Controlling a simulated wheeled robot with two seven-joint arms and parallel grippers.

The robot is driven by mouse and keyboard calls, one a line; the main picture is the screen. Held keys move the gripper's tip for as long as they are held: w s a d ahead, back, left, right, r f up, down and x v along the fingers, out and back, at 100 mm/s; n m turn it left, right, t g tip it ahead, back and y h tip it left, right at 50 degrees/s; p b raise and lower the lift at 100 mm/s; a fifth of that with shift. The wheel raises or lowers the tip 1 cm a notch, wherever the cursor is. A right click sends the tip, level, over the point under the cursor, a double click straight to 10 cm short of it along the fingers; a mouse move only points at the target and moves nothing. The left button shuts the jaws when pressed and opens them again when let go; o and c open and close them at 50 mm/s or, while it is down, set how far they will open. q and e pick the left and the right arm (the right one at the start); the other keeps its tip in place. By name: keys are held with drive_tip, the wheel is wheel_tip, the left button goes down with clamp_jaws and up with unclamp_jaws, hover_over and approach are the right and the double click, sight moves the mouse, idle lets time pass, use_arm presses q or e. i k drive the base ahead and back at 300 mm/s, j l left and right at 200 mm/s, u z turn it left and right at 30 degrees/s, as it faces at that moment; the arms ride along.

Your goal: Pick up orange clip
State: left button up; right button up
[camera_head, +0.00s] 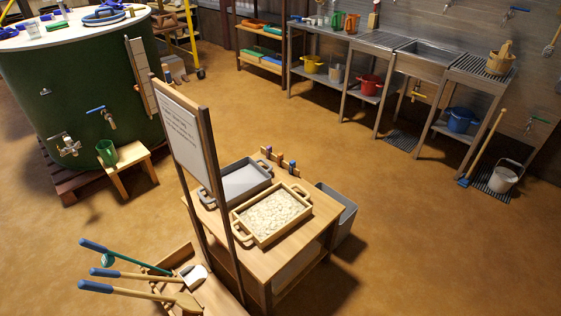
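I cannot make out an orange clip for certain in the head view. A low wooden rack (280,161) at the back edge of the wooden table holds a few small upright pieces, with blue or purple tops. They are too small to tell whether one is an orange clip. Neither of my grippers is in view.
The wooden table (275,268) carries a grey tray (208,190) and a wooden tray of pale pieces (270,214). A signboard (181,130) stands at its left, beside long-handled tools (130,274). A green vat (80,95) is at left, sinks (425,52) at back right. Brown floor (440,250) is clear at right.

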sight(279, 156)
drive_tip(key=i+l+u, duration=0.1)
drive_tip(key=u, duration=0.8)
drive_tip(key=l+u, duration=0.35)
drive_tip(key=l, duration=0.45)
drive_tip(key=l+u, duration=0.35)
drive_tip(key=l, duration=0.45)
drive_tip(key=k+l+u, duration=0.1)
drive_tip(key=l+u, duration=0.25)
drive_tip(key=l, duration=0.4)
drive_tip(key=k+l, duration=0.1)
drive_tip(key=l, duration=0.35)
drive_tip(key=k+l, duration=0.1)
drive_tip(key=l, duration=0.35)
